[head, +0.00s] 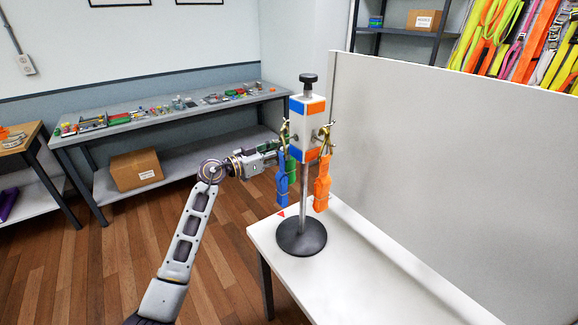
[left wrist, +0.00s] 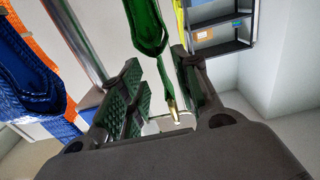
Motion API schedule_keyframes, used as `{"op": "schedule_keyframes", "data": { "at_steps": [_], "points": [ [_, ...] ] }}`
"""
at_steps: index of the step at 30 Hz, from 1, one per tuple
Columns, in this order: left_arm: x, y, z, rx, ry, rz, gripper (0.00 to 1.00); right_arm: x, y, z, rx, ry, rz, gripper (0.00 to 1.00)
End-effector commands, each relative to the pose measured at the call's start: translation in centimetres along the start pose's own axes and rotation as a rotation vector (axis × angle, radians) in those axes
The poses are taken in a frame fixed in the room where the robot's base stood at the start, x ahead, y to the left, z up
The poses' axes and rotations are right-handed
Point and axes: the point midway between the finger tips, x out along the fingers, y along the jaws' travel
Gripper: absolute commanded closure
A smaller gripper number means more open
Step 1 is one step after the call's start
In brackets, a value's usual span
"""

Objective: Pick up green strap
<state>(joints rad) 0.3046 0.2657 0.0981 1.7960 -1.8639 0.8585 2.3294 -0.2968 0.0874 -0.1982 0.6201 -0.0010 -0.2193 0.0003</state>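The green strap (head: 290,164) hangs from a brass hook on the left side of the stand's block (head: 307,125), mostly hidden by my gripper and the blue strap (head: 282,187). My left gripper (head: 277,149) is at the upper part of the straps, left of the block. In the left wrist view the green strap (left wrist: 147,28) and its brass hook (left wrist: 172,108) run between the fingers of my left gripper (left wrist: 158,62). The fingers are apart, with gaps beside the strap. The blue strap (left wrist: 25,75) is outside them at the left. My right gripper is not in view.
An orange strap (head: 322,187) hangs on the block's right side. The stand's round black base (head: 301,238) is on a white table (head: 365,285). A grey panel (head: 450,170) rises along the table's right side. A cluttered bench (head: 170,115) is behind, left.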

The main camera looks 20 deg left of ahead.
Motion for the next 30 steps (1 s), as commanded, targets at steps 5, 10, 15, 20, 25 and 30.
{"op": "schedule_keyframes", "data": {
  "at_steps": [5,10,15,20,25,30],
  "points": [
    [1.8,-0.1,0.2,0.000,0.001,0.000,0.68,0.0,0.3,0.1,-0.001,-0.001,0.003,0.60],
    [3.4,-0.2,0.2,0.000,0.001,0.000,0.68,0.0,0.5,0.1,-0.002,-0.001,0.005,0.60],
    [4.1,-0.2,0.2,0.001,0.000,0.000,0.68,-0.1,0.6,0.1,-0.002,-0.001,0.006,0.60],
    [4.2,-0.2,0.2,0.001,0.000,0.000,0.68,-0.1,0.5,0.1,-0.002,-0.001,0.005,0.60],
    [4.2,-0.2,0.2,0.001,0.000,0.000,0.68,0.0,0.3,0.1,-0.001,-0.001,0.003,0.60],
    [4.2,-0.2,0.2,0.001,0.000,0.000,0.72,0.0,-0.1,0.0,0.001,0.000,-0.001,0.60]
  ]
}}
